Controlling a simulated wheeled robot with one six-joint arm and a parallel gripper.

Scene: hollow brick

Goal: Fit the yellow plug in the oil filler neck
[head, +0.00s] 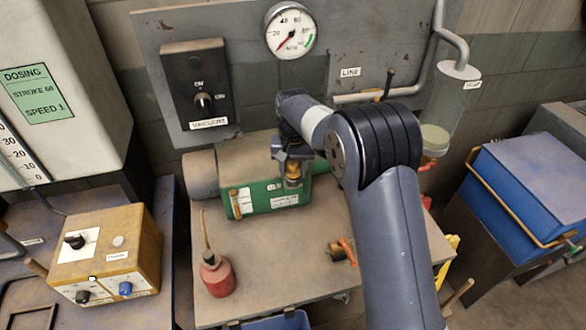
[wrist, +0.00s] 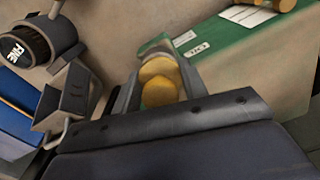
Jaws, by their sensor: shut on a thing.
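The yellow plug (head: 293,181) is held in my gripper (head: 292,168), in front of the green pump body. In the wrist view the yellow plug (wrist: 160,84) shows as a rounded yellow piece between the fingers of my gripper (wrist: 158,92), which are shut on it. The green pump (head: 265,192) stands on the bench with white labels on its front; its green side (wrist: 225,45) shows in the wrist view. I cannot make out the oil filler neck for certain; my arm and gripper cover part of the pump top.
A red oil can (head: 217,275) stands at the bench's front left. A brass valve with an orange handle (head: 342,250) lies right of the pump. The vacuum switch box (head: 200,95) and gauge (head: 291,30) are on the wall behind. Bare bench top (head: 275,250) lies in front of the pump.

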